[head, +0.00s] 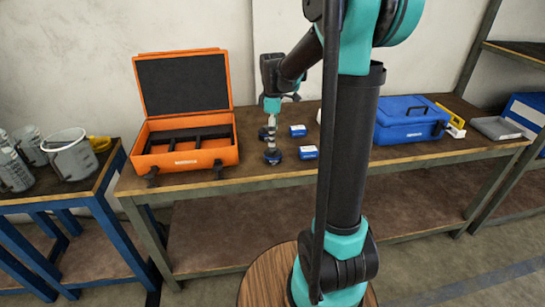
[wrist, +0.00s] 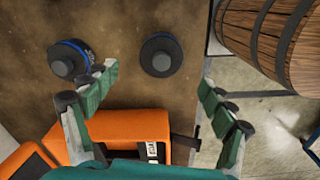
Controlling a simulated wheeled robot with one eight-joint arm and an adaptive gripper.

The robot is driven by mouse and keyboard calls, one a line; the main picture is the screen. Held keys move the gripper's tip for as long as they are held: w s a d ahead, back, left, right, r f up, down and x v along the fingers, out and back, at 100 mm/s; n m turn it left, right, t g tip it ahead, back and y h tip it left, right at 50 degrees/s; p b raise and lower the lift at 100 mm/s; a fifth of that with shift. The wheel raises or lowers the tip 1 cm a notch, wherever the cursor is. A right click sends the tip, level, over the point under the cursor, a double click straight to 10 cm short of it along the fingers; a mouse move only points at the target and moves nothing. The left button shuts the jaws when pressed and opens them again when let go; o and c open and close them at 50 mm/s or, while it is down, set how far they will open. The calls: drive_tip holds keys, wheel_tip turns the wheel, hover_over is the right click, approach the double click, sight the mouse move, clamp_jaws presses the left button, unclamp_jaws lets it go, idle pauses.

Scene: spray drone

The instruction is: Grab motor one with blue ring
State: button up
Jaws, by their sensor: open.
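In the wrist view, a dark round motor with a blue ring (wrist: 72,61) stands on the brown bench top, left of and outside my left finger. In the head view, my gripper (head: 271,132) hangs pointing down over the bench, just above a small dark motor (head: 273,157). That motor looks bluish, but its ring is too small to read surely there.
The open orange case (head: 185,162) stands left of my gripper on the bench (head: 420,152). A blue toolbox (head: 405,118) is farther right. A wooden barrel (wrist: 268,32) shows beyond the bench's front edge.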

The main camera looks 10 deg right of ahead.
sight(273, 148)
drive_tip(key=shift+s+f, duration=0.1)
drive_tip(key=shift+f, duration=3.85)
drive_tip(key=shift+c, duration=0.2)
drive_tip(key=c, duration=1.7)
